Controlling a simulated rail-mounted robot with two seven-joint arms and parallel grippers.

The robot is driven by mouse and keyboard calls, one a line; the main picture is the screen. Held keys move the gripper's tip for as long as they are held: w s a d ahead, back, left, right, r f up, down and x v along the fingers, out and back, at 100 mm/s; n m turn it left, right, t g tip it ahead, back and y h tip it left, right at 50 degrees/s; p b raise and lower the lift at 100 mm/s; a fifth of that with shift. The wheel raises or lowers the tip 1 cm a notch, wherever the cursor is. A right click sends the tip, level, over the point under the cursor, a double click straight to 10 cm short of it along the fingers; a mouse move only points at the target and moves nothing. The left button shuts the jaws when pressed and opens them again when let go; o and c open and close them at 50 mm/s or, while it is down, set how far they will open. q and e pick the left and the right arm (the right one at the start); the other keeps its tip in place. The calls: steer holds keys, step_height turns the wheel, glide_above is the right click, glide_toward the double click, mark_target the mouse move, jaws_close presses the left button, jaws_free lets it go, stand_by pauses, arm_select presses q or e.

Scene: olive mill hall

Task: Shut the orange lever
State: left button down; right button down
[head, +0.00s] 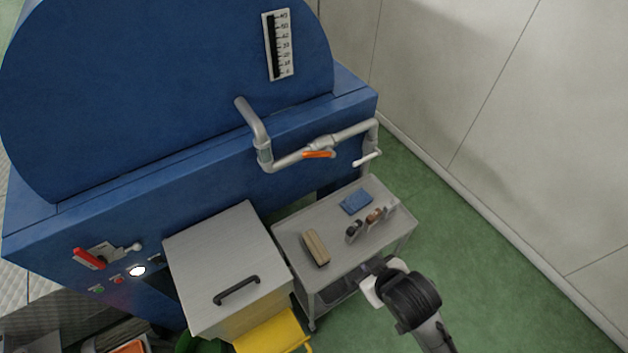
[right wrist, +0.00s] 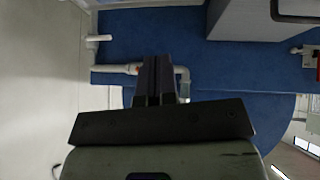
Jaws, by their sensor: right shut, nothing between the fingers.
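The orange lever (head: 318,154) sits on a valve in the grey pipe (head: 290,161) on the front of the blue tank machine. It lies close along the pipe, at a slight angle to it. In the right wrist view a small orange bit of the lever (right wrist: 137,69) shows just left of my fingers, the rest hidden. My right gripper (head: 370,272) is at the front edge of the trolley, well below and in front of the lever, touching nothing that I can see. Its fingers (right wrist: 158,78) are shut and empty. My left gripper is out of view.
A grey trolley (head: 290,240) holding a blue cloth (head: 356,201), a tan block (head: 316,247) and small tools stands below the pipe. A white spout (head: 367,158) sticks out right of the lever. A steel cabinet (head: 220,250) stands left. Green floor (head: 470,270) is free right.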

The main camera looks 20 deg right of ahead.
steer(key=w+d+f+n+t+h+b, duration=0.1)
steer(key=w+d+f+t+h+b, duration=0.15)
steer(key=w+f+b, duration=0.5)
steer(key=w+d+f+n+t+h+b, duration=0.2)
steer(key=w+d+f+h+b, duration=0.15)
steer(key=w+b, duration=0.65)
steer(key=w+a+n+t+y, duration=0.3)
steer(key=n+t, duration=0.1)
steer(key=n, duration=0.8)
steer(key=w+a+r+n+t+y+p, duration=0.1)
steer(key=w+a+n+t+y, duration=0.2)
steer(key=n, duration=0.9)
steer(key=shift+w+r+t+y, duration=0.2)
steer(key=shift+t+y, duration=0.2)
steer(key=shift+t, duration=0.35)
steer(key=shift+w, duration=0.1)
glide_toward(319, 154)
steer(key=w+a+f, duration=0.3)
steer(key=w+a, duration=0.1)
steer(key=shift+w+d+r, duration=0.25)
steer(key=shift+w+r, duration=0.55)
steer(key=shift+r, duration=0.1)
steer(key=shift+w+d+r, duration=0.25)
steer(key=shift+w+r, duration=0.6)
